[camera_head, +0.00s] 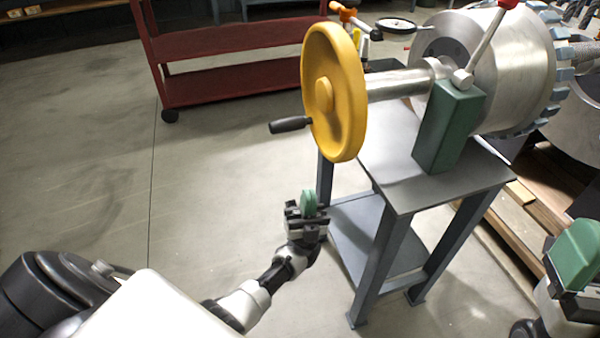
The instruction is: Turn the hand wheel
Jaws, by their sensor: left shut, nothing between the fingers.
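The yellow hand wheel (347,100) stands upright on a steel shaft (396,85) at the upper middle. Its black handle (290,125) sticks out to the left from the wheel's lower left side. My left gripper (309,200) is below the wheel, apart from it and from the handle. Its green fingers are together and nothing shows between them. My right gripper (575,255) shows only in part at the right edge; its fingertips cannot be made out well.
A grey steel table (400,185) carries a green block (448,125) and a large metal casing (490,60). A red-knobbed lever (490,40) rises by the block. A red cart (230,85) stands behind. A wooden pallet (525,225) lies at right. The left floor is clear.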

